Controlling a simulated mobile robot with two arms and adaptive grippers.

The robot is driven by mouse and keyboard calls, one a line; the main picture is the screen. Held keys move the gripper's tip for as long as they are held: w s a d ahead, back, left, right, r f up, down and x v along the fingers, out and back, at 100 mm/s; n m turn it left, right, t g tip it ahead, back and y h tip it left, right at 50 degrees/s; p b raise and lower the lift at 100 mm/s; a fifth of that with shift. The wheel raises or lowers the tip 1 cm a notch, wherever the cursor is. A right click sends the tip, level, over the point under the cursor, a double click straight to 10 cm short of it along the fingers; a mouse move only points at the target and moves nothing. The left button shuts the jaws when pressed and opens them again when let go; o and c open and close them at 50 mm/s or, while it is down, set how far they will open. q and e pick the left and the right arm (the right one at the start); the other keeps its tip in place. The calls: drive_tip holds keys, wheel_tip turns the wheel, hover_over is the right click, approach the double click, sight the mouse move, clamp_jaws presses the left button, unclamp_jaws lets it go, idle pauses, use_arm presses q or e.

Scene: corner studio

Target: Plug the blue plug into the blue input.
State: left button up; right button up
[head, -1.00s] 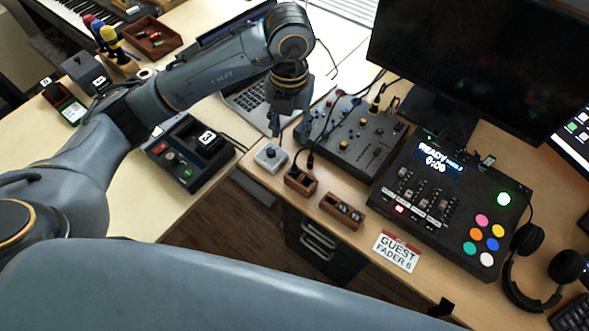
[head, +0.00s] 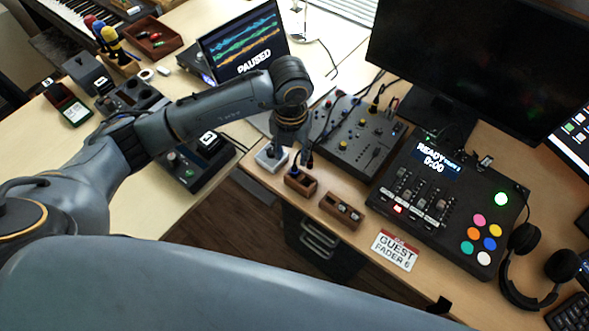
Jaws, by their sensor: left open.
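My left gripper (head: 288,153) points down beside the front left corner of the black mixer (head: 352,140). It is open, with its fingers low over the small grey box (head: 268,160) and the wooden holder (head: 300,186). A dark plug (head: 309,162) with a cable stands upright in this holder, close to the fingers. A small bluish spot shows next to it, but I cannot tell whether it is the blue plug or a fingertip. I cannot make out the blue input at this size. My right gripper is not in view.
A second wooden holder (head: 342,211) with small parts stands to the right. The black control console (head: 440,205), a "GUEST FADER" card (head: 395,250) and headphones (head: 525,240) fill the right side. A laptop (head: 245,45) stands behind my arm. A yellow plug (head: 375,102) is at the mixer's back.

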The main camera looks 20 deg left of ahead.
sight(295, 165)
use_arm(q)
drive_tip(key=f, duration=0.1)
drive_tip(key=f+p, duration=0.1)
drive_tip(key=f, duration=0.2)
drive_tip(key=shift+d+f+p, duration=0.3)
drive_tip(key=shift+d+f, duration=0.05)
drive_tip(key=shift+d, duration=0.05)
drive_tip(key=shift+f, duration=0.25)
drive_tip(key=shift+c, duration=0.2)
clamp_jaws()
